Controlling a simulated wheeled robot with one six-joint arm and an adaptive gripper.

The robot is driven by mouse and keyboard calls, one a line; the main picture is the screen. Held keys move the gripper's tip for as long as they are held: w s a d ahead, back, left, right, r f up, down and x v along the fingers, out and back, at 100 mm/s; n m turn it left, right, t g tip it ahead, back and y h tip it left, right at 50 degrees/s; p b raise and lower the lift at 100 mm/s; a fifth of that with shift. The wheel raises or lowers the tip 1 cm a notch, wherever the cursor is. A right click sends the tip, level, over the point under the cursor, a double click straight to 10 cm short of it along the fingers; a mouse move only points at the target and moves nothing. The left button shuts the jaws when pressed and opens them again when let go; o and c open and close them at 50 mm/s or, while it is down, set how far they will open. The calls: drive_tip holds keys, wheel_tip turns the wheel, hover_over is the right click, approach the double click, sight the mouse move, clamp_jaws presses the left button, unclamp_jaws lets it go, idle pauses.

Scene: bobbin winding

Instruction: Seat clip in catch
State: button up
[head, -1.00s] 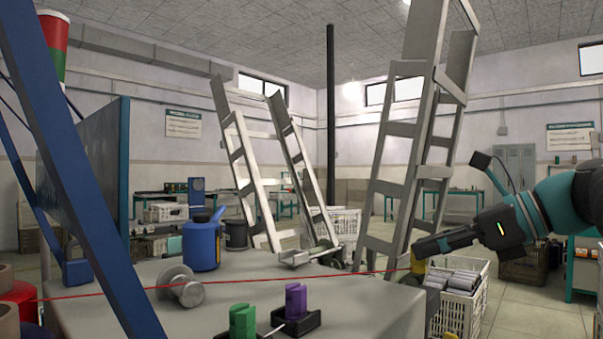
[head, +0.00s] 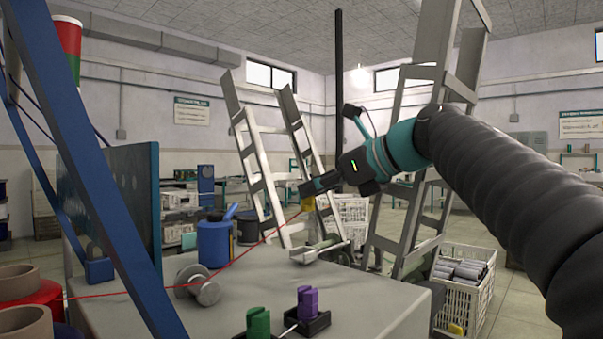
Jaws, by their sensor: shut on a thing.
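My gripper (head: 311,195) is shut on a small yellow clip (head: 308,204), held in the air in front of the leaning grey ladder-like frames. A red thread (head: 255,243) runs from the clip down left, past the metal spool (head: 197,286) on the grey table, toward the left edge. Fine detail of the clip is hidden by the jaws. A slotted green block (head: 258,323) and a slotted purple block (head: 307,302) stand at the table's front, the purple one in a black holder (head: 318,323). I cannot tell which thing is the catch.
The grey table (head: 370,297) carries a blue can (head: 214,243). A blue slanted post (head: 80,150) crosses the left side. Grey ladder-like frames (head: 262,185) stand behind. A white crate (head: 467,285) stands at right, with a yellow piece (head: 456,329) by it.

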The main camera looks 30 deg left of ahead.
drive_tip(key=w+a+r+m+t, duration=0.1)
drive_tip(key=w+a+r, duration=0.1)
drive_tip(key=b, duration=0.2)
hover_over(312, 252)
drive_tip(key=f, duration=0.7)
drive_tip(key=shift+a+f, duration=0.2)
drive_tip(key=shift+f, duration=0.05)
drive_tip(key=shift+r, duration=0.2)
drive_tip(key=shift+d+p, duration=0.2)
drive_tip(key=shift+p, duration=0.3)
drive_tip(key=shift+f+b, duration=1.1)
drive_tip(key=shift+f, duration=0.9)
drive_tip(key=o, duration=0.9)
drive_tip(key=v, duration=1.2)
drive_tip(key=shift+r, duration=0.1)
